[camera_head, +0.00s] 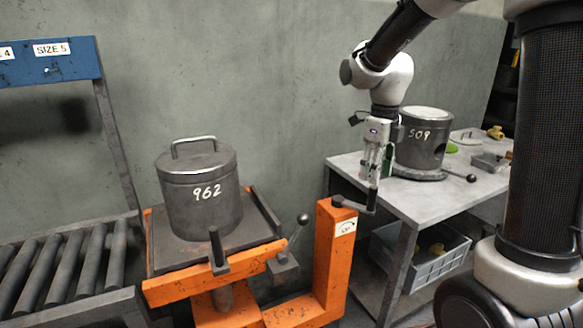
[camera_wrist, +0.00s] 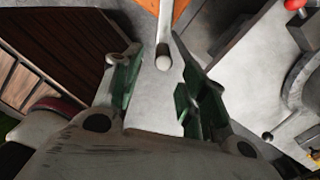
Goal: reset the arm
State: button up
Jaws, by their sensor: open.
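My arm reaches in from the upper right in the head view, and my gripper (camera_head: 375,182) points down beside the grey work table. It also shows in the wrist view (camera_wrist: 158,82), with its two green-lined fingers apart and nothing held between them. Just below the fingers is a crank (camera_head: 352,204) with an upright grip on top of an orange post. The crank's pale grip (camera_wrist: 163,60) shows in the wrist view just beyond the fingertips. Whether the fingers touch it I cannot tell.
A lidded grey pot marked 962 (camera_head: 200,195) stands on an orange lift stand (camera_head: 215,284). Another pot marked 509 (camera_head: 424,140) stands on the grey table (camera_head: 420,202). A grey crate (camera_head: 420,262) sits underneath. A roller conveyor (camera_head: 60,262) is at left.

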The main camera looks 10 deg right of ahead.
jog(key=n, duration=0.4)
jog(key=shift+s, duration=0.15)
jog(key=s+d+r+n+t, duration=0.1)
jog(key=s+d+r+n, duration=0.1)
jog(key=s+n, duration=0.5)
jog(key=s+d+r+n+t, duration=0.2)
jog(key=s+r+n, duration=0.1)
jog(key=s+n, duration=0.4)
jog(key=s+d+r+n+t, duration=0.1)
jog(key=s+d+r+n, duration=0.1)
jog(key=s+n, duration=0.5)
jog(key=n, duration=0.3)
jog(key=shift+s+r+n, duration=0.2)
jog(key=shift+r+n, duration=0.15)
jog(key=shift+n, duration=0.05)
